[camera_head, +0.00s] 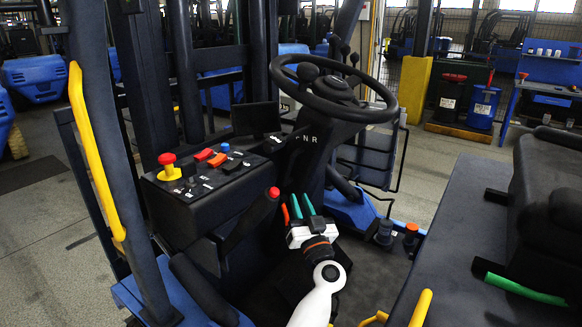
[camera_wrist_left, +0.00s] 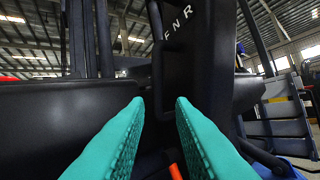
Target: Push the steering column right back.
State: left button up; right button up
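The black steering column (camera_head: 312,165) rises from the cab floor, with the letters F N R near its top and the black steering wheel (camera_head: 333,87) above it. The column (camera_wrist_left: 195,65) also fills the middle of the left wrist view. My left gripper (camera_head: 302,203) is low in front of the column, its green fingers pointing at it. In the left wrist view the fingers (camera_wrist_left: 161,102) are apart with nothing gripped between them. I cannot tell whether they touch the column. A small orange piece (camera_head: 285,214) is beside the fingers. My right gripper is not in view.
A black console (camera_head: 215,190) with a red-on-yellow stop button (camera_head: 168,166) and several switches stands left of the column. A red-topped lever (camera_head: 272,193) rises close to the left gripper. The black seat (camera_head: 545,190) is at the right.

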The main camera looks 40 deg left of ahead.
aim_at(289, 173)
pick_arm(q)
jog(key=x, duration=1.1)
jog(key=shift+s+r+p, duration=0.15)
jog(key=shift+s+p, duration=0.05)
jog(key=shift+p, duration=0.15)
jog(key=shift+c, duration=0.2)
grip_shut()
